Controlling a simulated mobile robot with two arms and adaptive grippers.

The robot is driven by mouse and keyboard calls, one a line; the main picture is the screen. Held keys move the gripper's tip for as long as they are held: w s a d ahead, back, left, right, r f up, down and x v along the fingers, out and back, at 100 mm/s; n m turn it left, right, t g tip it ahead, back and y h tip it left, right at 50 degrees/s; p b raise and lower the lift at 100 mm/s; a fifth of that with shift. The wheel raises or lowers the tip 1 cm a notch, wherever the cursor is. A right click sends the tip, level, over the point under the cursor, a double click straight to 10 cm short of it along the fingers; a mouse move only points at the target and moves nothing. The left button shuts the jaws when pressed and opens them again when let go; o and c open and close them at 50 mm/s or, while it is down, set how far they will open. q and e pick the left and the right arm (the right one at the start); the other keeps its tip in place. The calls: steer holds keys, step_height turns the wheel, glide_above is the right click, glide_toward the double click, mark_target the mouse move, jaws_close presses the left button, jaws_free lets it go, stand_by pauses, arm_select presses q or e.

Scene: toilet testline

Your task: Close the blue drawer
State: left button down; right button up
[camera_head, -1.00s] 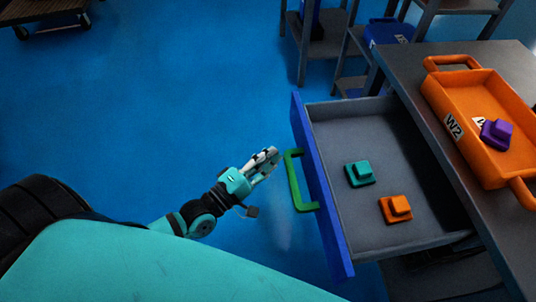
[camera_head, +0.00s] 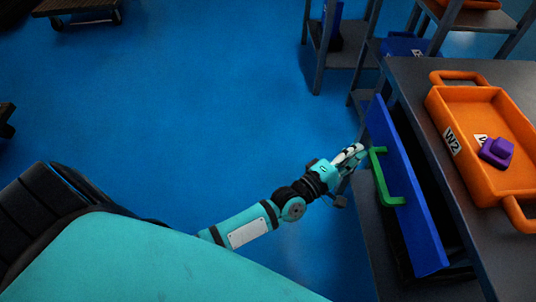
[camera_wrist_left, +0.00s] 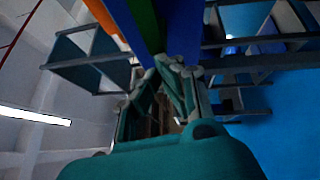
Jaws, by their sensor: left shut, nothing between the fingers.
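The blue drawer (camera_head: 410,200) is under the grey table at the right in the head view. Its front stands a little out from the table, with a narrow dark gap behind it. Its green handle (camera_head: 384,178) is on the outer face. My left gripper (camera_head: 358,150) is shut and empty, with its fingertips at the drawer front near the far end of the handle. I cannot tell for certain whether they touch. In the left wrist view the shut fingers (camera_wrist_left: 174,62) point at the blue drawer front (camera_wrist_left: 185,30). The drawer's inside is hidden. My right gripper is not in view.
An orange tray (camera_head: 447,112) marked W2 lies on the grey tabletop (camera_head: 415,75) with a purple block (camera_head: 497,152) in it. Grey shelves (camera_head: 345,52) stand behind. A cart (camera_head: 75,8) is at the far left. The blue floor is clear.

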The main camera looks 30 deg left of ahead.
mark_target(376, 149)
arm_select(q)
steer(key=w+d, duration=0.1)
steer(key=d, duration=0.1)
steer(key=w+d, duration=0.1)
steer(key=d, duration=0.1)
steer(key=shift+w, duration=0.4)
steer(key=shift+w+d, duration=0.1)
steer(key=shift+d, duration=0.05)
steer(key=shift+r, duration=0.1)
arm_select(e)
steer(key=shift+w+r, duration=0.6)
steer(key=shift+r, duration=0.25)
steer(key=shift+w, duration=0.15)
